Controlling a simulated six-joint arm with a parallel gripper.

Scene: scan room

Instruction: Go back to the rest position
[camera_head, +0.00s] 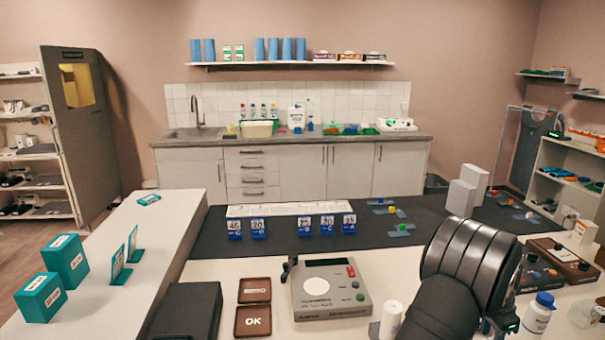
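My dark arm rises at the lower right. What seems to be my gripper (506,318) shows only in part behind the arm, beside a white bottle with a blue cap (538,312). Its fingers are mostly hidden, so I cannot tell whether it is open or shut, or whether it holds anything. A grey device (331,302) with a round white plate, a red button and green buttons stands on the white table (270,268) left of my arm.
Several blue numbered cards (304,226) stand by a white strip on the dark mat (400,237). Brown trays (253,321) and a black box (187,312) lie left of the device. A white cylinder (391,319) stands close to my arm. Teal boxes (40,297) stand on the left counter.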

